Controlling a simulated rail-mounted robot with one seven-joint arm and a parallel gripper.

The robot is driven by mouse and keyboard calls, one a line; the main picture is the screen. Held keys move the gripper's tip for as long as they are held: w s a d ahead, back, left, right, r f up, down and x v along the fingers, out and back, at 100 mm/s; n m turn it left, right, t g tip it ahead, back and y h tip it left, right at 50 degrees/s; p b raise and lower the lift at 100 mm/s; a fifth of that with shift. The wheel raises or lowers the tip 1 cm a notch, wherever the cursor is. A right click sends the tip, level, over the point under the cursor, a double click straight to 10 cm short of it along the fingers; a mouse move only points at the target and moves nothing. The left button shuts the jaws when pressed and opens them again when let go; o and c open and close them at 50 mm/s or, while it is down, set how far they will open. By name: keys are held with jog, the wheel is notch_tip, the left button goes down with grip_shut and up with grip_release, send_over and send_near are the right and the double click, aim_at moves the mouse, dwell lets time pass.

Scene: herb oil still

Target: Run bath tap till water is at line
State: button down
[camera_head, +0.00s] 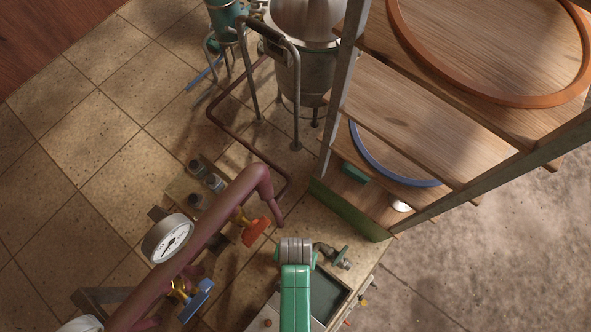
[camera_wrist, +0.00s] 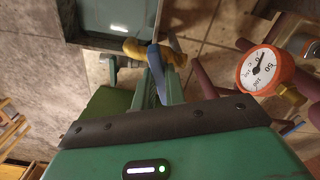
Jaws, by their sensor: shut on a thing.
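The bath (camera_head: 328,298) is a square open vessel at the bottom of the head view, partly behind my green arm. Its wall (camera_wrist: 72,42) shows at the top of the wrist view, with a bright reflection inside. My gripper (camera_wrist: 159,78) is shut on the blue tap lever (camera_wrist: 154,57), which stands up between its green fingers. The brass tap body (camera_wrist: 171,51) is just beyond, beside the bath wall. The head view hides the fingers behind my arm. I cannot make out a level line or how high the water stands.
A grey pipe fitting (camera_head: 336,256) sits at the bath's back edge. A purple pipe at left carries a gauge (camera_head: 167,238), an orange-handled valve (camera_head: 256,230) and a blue-handled valve (camera_head: 196,300). A wooden rack (camera_head: 415,115) stands at right, a metal still pot (camera_head: 308,70) behind.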

jog(key=shift+a+m+p, duration=0.1)
jog(key=shift+m+p, duration=1.05)
jog(key=shift+m, duration=1.35)
jog(key=c, duration=1.5)
grip_release()
jog(key=shift+o, duration=0.2)
notch_tip(320, 180, up, 8)
jog(key=shift+f+p, duration=0.1)
jog(key=shift+p, duration=0.4)
